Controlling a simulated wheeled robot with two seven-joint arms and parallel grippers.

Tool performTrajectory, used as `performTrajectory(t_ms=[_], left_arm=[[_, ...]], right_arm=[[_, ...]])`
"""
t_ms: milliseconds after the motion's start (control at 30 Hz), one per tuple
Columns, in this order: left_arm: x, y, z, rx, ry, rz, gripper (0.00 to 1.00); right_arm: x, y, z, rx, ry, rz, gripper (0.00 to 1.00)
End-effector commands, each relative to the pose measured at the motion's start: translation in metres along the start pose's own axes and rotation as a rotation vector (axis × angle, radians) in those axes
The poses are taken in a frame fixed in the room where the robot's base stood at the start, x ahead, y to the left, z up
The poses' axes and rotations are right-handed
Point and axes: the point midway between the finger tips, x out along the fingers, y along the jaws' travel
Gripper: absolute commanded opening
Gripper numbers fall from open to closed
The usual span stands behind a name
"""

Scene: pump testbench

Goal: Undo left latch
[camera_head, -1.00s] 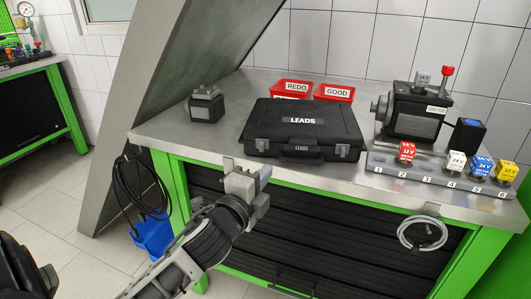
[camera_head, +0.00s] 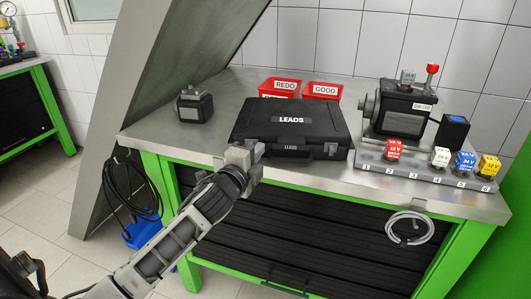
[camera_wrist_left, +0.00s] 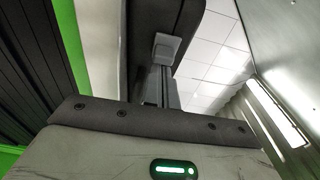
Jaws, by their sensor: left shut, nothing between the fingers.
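The black LEADS case (camera_head: 291,121) lies closed on the steel bench. Its right latch (camera_head: 331,150) shows as a grey clip on the front face. The left latch is hidden behind my left gripper (camera_head: 250,150), which is shut and empty at the case's front left corner. I cannot tell whether it touches the latch. In the left wrist view, a grey latch-like block (camera_wrist_left: 166,47) shows on a dark surface just beyond the gripper body. My right gripper is not in view.
Red REDO (camera_head: 280,88) and GOOD (camera_head: 323,91) bins stand behind the case. A pump (camera_head: 398,110) and a numbered rack (camera_head: 420,172) with coloured connectors stand to the right. A dark block (camera_head: 194,104) stands at the left on the steel bench (camera_head: 160,132).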

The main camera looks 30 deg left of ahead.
Motion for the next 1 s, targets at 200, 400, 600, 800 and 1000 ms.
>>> performTrajectory(t_ms=[200, 400, 600, 800, 1000], left_arm=[[-0.002, 0.000, 0.004, 0.000, 0.000, 0.000, 0.00], [-0.002, 0.000, 0.005, 0.001, 0.000, 0.000, 0.00], [-0.009, -0.001, 0.024, 0.004, -0.002, 0.003, 0.00], [-0.010, 0.000, 0.028, 0.001, -0.001, 0.001, 0.00], [-0.009, 0.000, 0.026, 0.000, -0.001, 0.000, 0.00]], right_arm=[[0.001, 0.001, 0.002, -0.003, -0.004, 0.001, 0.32], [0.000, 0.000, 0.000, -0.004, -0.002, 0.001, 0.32], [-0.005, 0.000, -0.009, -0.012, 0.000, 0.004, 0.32], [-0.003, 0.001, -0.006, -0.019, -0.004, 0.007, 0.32], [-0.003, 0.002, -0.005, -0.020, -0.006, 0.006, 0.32]])
